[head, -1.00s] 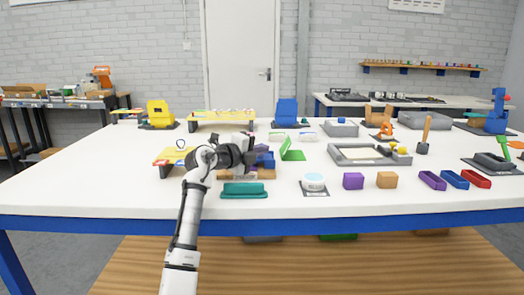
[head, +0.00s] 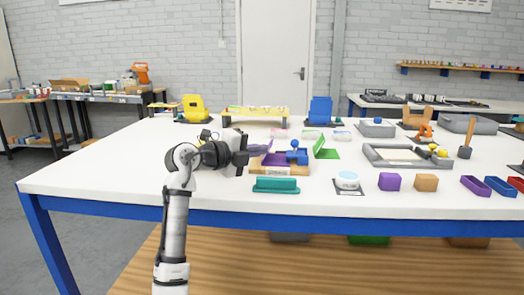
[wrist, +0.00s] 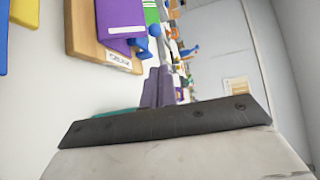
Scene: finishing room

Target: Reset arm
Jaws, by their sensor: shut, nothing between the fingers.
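My gripper (head: 266,148) is shut and empty, its purple-grey fingers held level over the table at the left front. In the wrist view, the fingers (wrist: 158,86) lie close together beyond the dark palm edge. A wooden-based purple box (head: 272,168) with a blue-knobbed piece (head: 296,154) is just right of the fingers. In the wrist view, the wooden base (wrist: 83,35) and its purple part (wrist: 118,16) are at the upper left, apart from the fingers.
A yellow-topped rack (head: 255,112) is behind. The table's left part is clear.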

